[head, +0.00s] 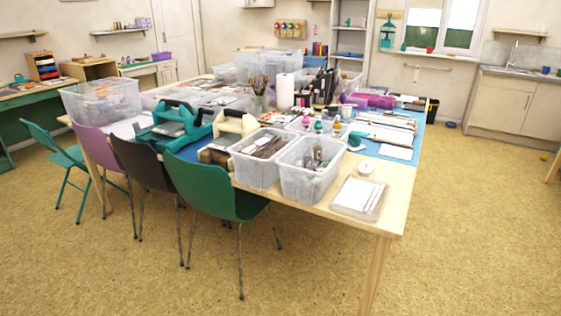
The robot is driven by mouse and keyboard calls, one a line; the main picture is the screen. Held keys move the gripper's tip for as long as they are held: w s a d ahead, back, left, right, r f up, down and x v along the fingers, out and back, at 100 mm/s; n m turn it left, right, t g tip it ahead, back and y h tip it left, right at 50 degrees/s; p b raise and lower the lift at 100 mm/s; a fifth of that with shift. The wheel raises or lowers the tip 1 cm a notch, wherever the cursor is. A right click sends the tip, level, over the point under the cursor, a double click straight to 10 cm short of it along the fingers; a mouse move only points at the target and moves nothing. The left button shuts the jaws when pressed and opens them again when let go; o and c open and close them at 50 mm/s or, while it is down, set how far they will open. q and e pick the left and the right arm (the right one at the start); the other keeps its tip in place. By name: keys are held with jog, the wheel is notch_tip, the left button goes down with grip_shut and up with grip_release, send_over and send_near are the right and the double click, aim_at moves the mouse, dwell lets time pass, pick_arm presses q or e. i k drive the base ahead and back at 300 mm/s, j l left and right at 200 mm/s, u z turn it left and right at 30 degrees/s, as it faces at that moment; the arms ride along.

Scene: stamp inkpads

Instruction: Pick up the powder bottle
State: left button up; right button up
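Several small bottles and jars stand on the craft table (405,190), behind the two front clear bins. Neither of my grippers is in view.
Clear bins (310,185) and a tray (359,197) line the table's near edge. A green chair (215,190) and other chairs stand along the left side. The floor (470,230) right of the table is open.

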aim_at(307, 159)
jog(key=i+l+u, duration=0.15)
jog(key=u, duration=0.3)
jog(key=i+l+u, duration=0.15)
jog(key=l+u, duration=0.25)
jog(key=i+l+u, duration=0.15)
jog(key=l, duration=0.15)
jog(key=i+l+u, duration=0.15)
jog(key=l, duration=0.15)
